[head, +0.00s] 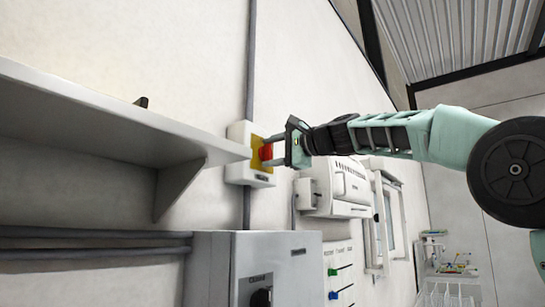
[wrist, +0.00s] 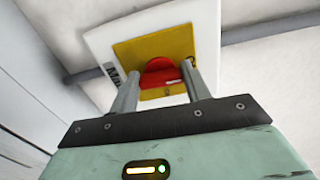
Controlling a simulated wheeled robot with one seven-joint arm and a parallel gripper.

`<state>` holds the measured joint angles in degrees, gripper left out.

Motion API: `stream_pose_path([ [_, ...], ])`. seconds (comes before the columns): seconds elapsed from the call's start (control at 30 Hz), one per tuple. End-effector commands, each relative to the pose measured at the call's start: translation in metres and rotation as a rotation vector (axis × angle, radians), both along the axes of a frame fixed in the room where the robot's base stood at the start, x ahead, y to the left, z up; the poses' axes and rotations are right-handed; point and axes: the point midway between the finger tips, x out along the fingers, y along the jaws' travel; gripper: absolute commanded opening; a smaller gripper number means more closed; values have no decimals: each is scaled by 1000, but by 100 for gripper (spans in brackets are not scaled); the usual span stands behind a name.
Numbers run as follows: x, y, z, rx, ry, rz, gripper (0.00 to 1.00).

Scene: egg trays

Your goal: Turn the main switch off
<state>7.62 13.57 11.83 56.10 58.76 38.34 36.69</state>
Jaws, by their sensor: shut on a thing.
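The main switch is a white wall box (head: 237,173) with a yellow plate (head: 255,161) and a red knob (head: 266,152). In the wrist view the box (wrist: 203,20), yellow plate (wrist: 180,45) and red knob (wrist: 158,68) are straight ahead. My gripper (head: 276,152) reaches the switch from the right. Its two fingers (wrist: 160,88) lie on either side of the red knob and are shut on it. The fingers hide the knob's sides, and its exact turn position is hard to read.
A grey shelf (head: 110,125) with a bracket juts out left of the switch, its end close to the box. A grey cabinet (head: 215,270) with a black knob stands below. A white unit (head: 340,188) is on the wall right of the switch. A conduit (head: 251,60) runs up the wall.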

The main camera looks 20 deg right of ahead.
Motion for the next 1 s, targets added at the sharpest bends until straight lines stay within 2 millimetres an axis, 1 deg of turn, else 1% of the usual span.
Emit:
stream_pose_path([
  [0.2,0,1,-2,-39,-25,2,24],
  [0.67,0,1,-2,-47,-29,2,24],
  [0.7,0,1,-2,-47,-29,2,58],
  [0.73,0,1,-2,-47,-29,2,67],
  [0.77,0,1,-2,-46,-30,2,69],
  [1.0,0,0,-1,-44,-31,1,69],
])
